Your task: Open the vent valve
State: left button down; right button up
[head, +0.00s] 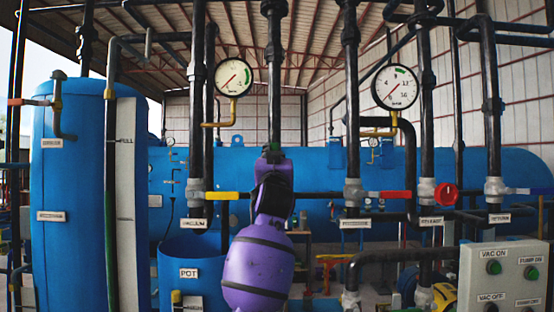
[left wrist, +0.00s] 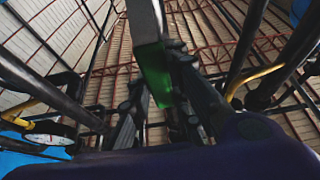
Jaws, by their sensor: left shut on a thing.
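My left arm is purple and rises from the bottom of the head view. Its dark gripper (head: 272,158) is at the lower part of a black vertical pipe in the middle. In the left wrist view, the fingers (left wrist: 160,90) are closed around a green handle (left wrist: 154,72) on a grey bar (left wrist: 146,18). I cannot tell from these views how far the handle is turned. My right gripper is not in view.
A yellow-handled valve (head: 222,195) is close on the left, and a red-handled one (head: 392,194) on the right. A red wheel (head: 446,194) is farther right. Two gauges (head: 233,77) (head: 396,87) hang above. Vertical pipes stand close on both sides. A control box (head: 508,275) is at lower right.

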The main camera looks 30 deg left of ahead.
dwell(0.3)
pick_arm(q)
jog(key=c, duration=1.6)
grip_release()
jog(key=shift+s+a, duration=0.1)
jog(key=shift+a, duration=0.05)
jog(key=v, duration=1.2)
